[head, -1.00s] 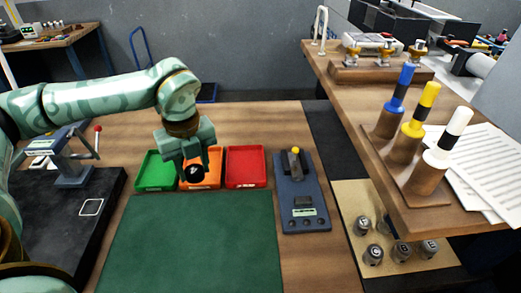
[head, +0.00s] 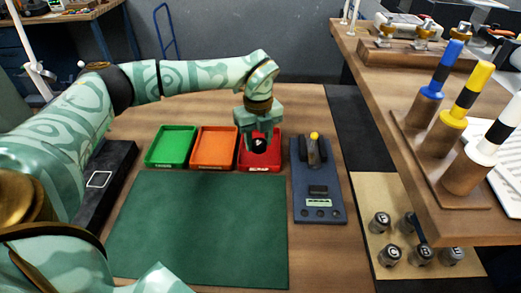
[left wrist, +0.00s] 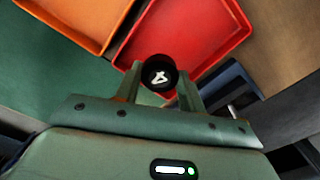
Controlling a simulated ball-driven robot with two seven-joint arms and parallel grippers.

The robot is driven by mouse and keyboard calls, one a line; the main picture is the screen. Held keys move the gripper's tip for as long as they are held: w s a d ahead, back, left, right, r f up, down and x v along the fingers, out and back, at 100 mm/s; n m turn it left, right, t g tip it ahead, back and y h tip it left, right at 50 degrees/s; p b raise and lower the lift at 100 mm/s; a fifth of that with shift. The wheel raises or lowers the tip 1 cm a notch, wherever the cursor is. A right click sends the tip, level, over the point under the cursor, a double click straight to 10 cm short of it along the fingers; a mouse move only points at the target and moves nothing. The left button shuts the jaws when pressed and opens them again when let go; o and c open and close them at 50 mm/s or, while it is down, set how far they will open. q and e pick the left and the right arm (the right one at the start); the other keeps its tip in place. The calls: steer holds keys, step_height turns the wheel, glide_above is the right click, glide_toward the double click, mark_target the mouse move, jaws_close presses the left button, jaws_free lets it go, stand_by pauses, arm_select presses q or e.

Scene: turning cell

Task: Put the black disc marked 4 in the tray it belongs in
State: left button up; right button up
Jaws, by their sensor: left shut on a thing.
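The black disc marked 4 (left wrist: 158,75) is between the fingers of my left gripper (left wrist: 160,92), which is shut on it. In the head view the disc (head: 259,145) is in front of the red tray (head: 273,163), held by the left gripper (head: 258,138) over that tray. In the left wrist view the red tray (left wrist: 212,40) lies beyond the disc. The orange tray (head: 213,148) and the green tray (head: 170,147) stand to the left in the row. Their front labels are too small to read. My right gripper is not in view.
A dark blue device with a yellow-tipped lever (head: 316,175) stands just right of the red tray. A green mat (head: 205,225) lies clear in front of the trays. Several marked cylinders (head: 391,256) stand on a board at the lower right, beside a raised wooden bench (head: 450,215).

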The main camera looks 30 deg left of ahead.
mark_target(260, 142)
arm_select(q)
steer(key=f, duration=0.2)
steer(key=f+b, duration=0.1)
steer(key=shift+w+f, duration=0.2)
steer(key=shift+f, duration=0.15)
steer(key=shift+r, duration=0.1)
steer(key=o, duration=1.2)
step_height(260, 142, up, 12)
steer(key=p, duration=0.2)
steer(key=shift+p, duration=0.4)
